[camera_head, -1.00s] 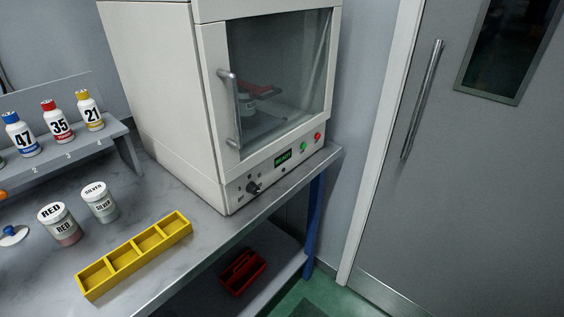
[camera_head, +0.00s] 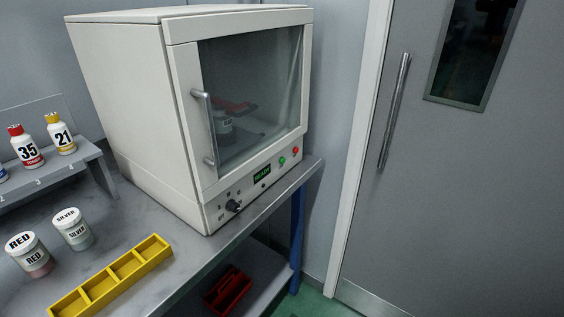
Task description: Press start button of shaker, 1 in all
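The shaker (camera_head: 130,100) is a white cabinet on the grey bench, with its glass door (camera_head: 255,90) shut. Through the glass a small jar (camera_head: 222,128) shows beside a red part inside. The front panel below the door has a black knob (camera_head: 233,206), a small display with green text (camera_head: 262,176), a green button (camera_head: 282,161) and a red button (camera_head: 295,152) to its right. The display text seems to read READY. My gripper is not in view.
On the grey bench (camera_head: 150,205) stand jars labelled RED (camera_head: 30,254) and SILVER (camera_head: 73,229) and a yellow divided tray (camera_head: 113,280). A shelf at left holds numbered bottles (camera_head: 60,134). A red caddy (camera_head: 228,290) sits on the lower shelf. A grey door (camera_head: 450,190) stands at right.

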